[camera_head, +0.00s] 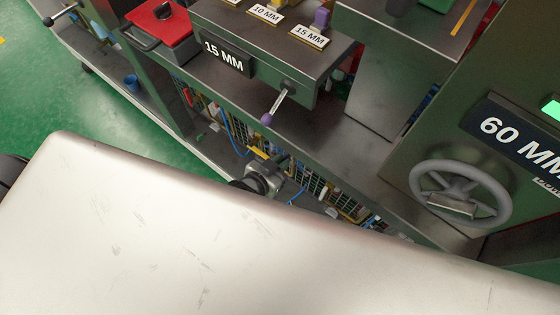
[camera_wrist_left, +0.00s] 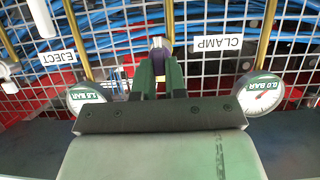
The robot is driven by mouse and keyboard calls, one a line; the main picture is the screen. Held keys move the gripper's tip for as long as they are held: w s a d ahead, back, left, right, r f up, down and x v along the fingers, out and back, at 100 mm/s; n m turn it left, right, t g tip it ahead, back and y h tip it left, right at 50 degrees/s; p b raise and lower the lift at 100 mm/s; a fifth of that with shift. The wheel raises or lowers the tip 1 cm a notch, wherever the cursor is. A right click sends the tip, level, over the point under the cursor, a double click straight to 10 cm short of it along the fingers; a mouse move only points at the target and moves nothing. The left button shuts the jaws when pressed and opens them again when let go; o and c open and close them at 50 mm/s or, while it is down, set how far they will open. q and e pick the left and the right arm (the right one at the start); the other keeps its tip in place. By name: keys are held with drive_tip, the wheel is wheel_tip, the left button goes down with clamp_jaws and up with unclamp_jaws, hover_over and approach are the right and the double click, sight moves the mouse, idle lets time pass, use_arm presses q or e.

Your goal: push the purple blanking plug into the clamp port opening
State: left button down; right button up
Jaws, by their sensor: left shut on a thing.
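The purple blanking plug (camera_wrist_left: 167,46) shows at the tips of my left gripper (camera_wrist_left: 160,64) in the left wrist view. The two dark green fingers are shut on it. A pale piece shows at the plug's far end. The CLAMP label (camera_wrist_left: 217,43), upside down in this view, is just right of the plug. The clamp port opening itself cannot be made out; the plug and fingers cover that spot, so I cannot tell whether plug and port touch. In the head view my left gripper (camera_head: 283,161) points at the piping under the bench; the plug is not discernible there. My right gripper is not in view.
Gauges (camera_wrist_left: 90,97) and (camera_wrist_left: 260,94) flank the fingers. White mesh (camera_wrist_left: 115,45), yellow pipes and blue hoses lie behind. An EJECT label (camera_wrist_left: 58,57) is at left. In the head view, a purple-knobbed lever (camera_head: 268,118) and a handwheel (camera_head: 460,193) stick out nearby.

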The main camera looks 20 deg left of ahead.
sight(287, 156)
use_arm(q)
drive_tip(key=shift+w+d, duration=0.3)
drive_tip(key=shift+w, duration=0.45)
drive_tip(key=shift+w+d, duration=0.3)
drive_tip(key=shift+w, duration=0.45)
drive_tip(key=c, duration=1.1)
unclamp_jaws()
drive_tip(key=v, duration=1)
drive_tip(key=shift+s+a+p, duration=0.15)
drive_tip(key=shift+s+p, duration=0.15)
drive_tip(key=shift+s, duration=0.05)
drive_tip(key=shift+r, duration=0.1)
